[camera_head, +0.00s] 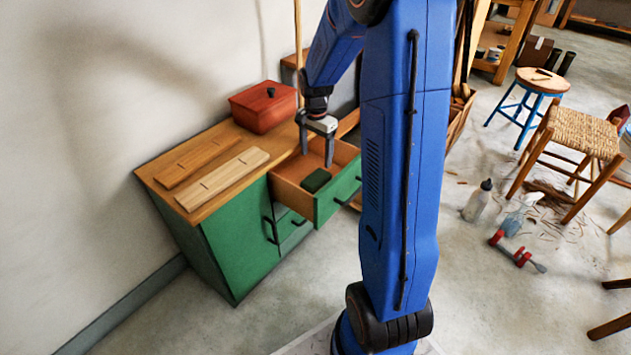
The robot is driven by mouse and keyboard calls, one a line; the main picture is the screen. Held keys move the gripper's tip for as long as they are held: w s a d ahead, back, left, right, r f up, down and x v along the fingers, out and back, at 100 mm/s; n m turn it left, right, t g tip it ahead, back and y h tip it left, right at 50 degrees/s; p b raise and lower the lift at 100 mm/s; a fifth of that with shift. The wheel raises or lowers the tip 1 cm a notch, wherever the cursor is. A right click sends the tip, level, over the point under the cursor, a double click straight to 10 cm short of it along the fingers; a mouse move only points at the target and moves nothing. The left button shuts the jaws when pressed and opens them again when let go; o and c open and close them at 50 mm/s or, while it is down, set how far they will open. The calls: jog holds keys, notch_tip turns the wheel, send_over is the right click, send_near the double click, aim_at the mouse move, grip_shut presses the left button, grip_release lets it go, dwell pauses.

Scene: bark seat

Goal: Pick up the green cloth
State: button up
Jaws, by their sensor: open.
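The green cloth (316,181) is a small dark green folded block. It lies inside the open top drawer (291,189) of the green cabinet, near the drawer's front panel. My gripper (317,153) points down over the drawer, with its two fingers apart and nothing between them. The fingertips look a little behind and above the cloth, and do not appear to touch it. The exact height gap cannot be told from this view.
A red box (263,107) and wooden planks (222,178) stand on the cabinet top (165,190). My blue arm hides part of the scene to the right. Stools, bottles (477,202) and a red clamp (517,254) are on the floor at right.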

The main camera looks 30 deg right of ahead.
aim_at(316, 178)
notch_tip(316, 178, down, 10)
jog(key=shift+f, duration=0.1)
dwell(0.5)
jog(key=c, duration=1.1)
